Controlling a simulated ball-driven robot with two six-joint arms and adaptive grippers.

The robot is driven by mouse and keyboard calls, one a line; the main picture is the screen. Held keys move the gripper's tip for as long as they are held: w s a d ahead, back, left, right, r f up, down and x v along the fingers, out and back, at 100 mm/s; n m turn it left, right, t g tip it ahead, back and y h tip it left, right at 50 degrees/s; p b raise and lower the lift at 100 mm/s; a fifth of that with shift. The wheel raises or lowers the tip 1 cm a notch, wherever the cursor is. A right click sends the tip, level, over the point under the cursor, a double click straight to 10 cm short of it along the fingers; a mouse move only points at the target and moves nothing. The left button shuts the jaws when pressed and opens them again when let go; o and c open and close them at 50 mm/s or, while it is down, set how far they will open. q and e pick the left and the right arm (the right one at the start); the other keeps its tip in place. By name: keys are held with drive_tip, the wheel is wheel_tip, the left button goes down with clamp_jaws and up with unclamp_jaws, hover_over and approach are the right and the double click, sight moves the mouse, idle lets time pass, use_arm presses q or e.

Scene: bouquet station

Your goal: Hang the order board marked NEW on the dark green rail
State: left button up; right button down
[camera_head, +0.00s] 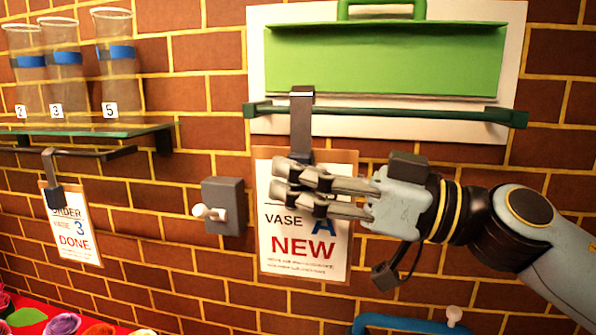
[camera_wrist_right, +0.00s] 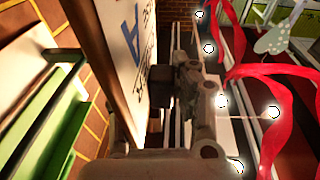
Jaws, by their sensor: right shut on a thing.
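The order board marked NEW (camera_head: 305,248) is a white sheet on a brown backing, with "VASE A" above red "NEW". A dark hook strap (camera_head: 301,135) rises from its top edge. My right gripper (camera_head: 282,179) is shut on the board's dark holder at the strap's lower end; its fingers cover part of the board's upper area. The strap crosses in front of the dark green rail (camera_head: 420,115), and its bent top shows just above it. I cannot tell whether the hook rests on the rail. The board also shows close up in the right wrist view (camera_wrist_right: 128,22). My left gripper is not in view.
A green panel (camera_head: 390,60) is above the rail. A grey box with a white knob (camera_head: 224,206) is left of the board. A DONE board (camera_head: 72,232) hangs from a dark rail (camera_head: 95,154) under the glass shelf (camera_head: 90,131) with vases. A blue handle (camera_head: 400,323) is below.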

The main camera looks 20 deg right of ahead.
drive_tip(key=w+d+f+b, duration=0.2)
drive_tip(key=w+d+b, duration=0.6)
drive_tip(key=w+b, duration=0.2)
drive_tip(key=shift+w+d+f, duration=0.15)
drive_tip(key=shift+w+d, duration=0.25)
drive_tip(key=shift+w, duration=0.4)
idle(0.4)
